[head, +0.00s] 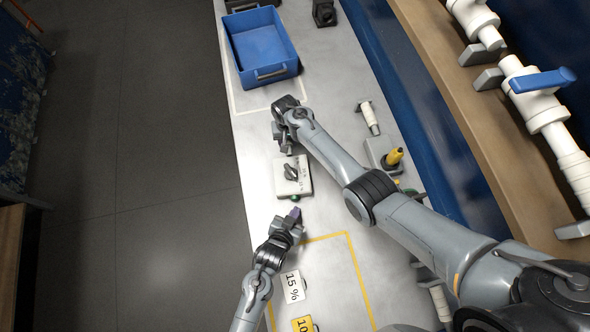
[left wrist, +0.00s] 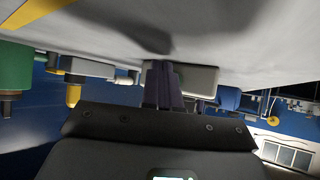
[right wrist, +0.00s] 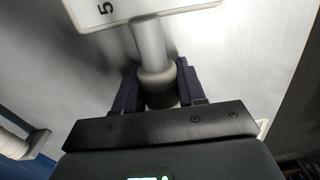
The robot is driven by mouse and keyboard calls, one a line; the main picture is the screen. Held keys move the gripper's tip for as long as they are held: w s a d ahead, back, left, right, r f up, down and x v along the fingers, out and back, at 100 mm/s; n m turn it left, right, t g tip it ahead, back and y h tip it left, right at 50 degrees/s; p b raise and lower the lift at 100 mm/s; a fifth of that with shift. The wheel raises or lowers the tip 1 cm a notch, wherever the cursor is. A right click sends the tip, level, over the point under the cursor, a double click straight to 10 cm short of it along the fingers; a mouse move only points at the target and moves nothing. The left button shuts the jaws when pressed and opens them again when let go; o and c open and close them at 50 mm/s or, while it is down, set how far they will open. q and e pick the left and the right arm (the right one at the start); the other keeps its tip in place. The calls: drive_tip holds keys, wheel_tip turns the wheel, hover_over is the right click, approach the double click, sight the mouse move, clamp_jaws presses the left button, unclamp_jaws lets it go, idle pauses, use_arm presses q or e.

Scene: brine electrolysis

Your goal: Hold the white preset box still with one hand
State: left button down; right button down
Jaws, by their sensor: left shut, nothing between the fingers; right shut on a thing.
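The white preset box (head: 301,184) lies on the bench with a grey dial lever (head: 290,172) on top; a pale grey box (left wrist: 205,80) in the left wrist view appears to be it. My left gripper (head: 295,213) is shut and empty just below the box's near end, fingers pointing towards it. My right gripper (head: 287,148) is at the box's far end. In the right wrist view it is shut on a grey cylindrical piece (right wrist: 150,45) beside a white plate (right wrist: 110,10) marked "5". I cannot tell whether that piece belongs to the box.
A blue bin (head: 265,50) stands at the far end. Cards marked "15 %" (head: 291,287) and "10" (head: 302,325) lie at the near end. A yellow-topped device (head: 393,157) stands to the right, and white pipework with a blue-handled valve (head: 540,82) beyond.

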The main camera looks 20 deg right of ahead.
use_arm(q)
drive_tip(key=shift+s+a, duration=0.3)
drive_tip(key=shift+s, duration=0.65)
drive_tip(key=shift+s+a, duration=0.25)
drive_tip(key=shift+s, duration=0.65)
drive_tip(key=shift+s+a, duration=0.3)
drive_tip(key=shift+s, duration=0.65)
use_arm(e)
drive_tip(key=c, duration=0.6)
unclamp_jaws()
drive_tip(key=shift+o, duration=0.2)
wheel_tip(320, 180, up, 12)
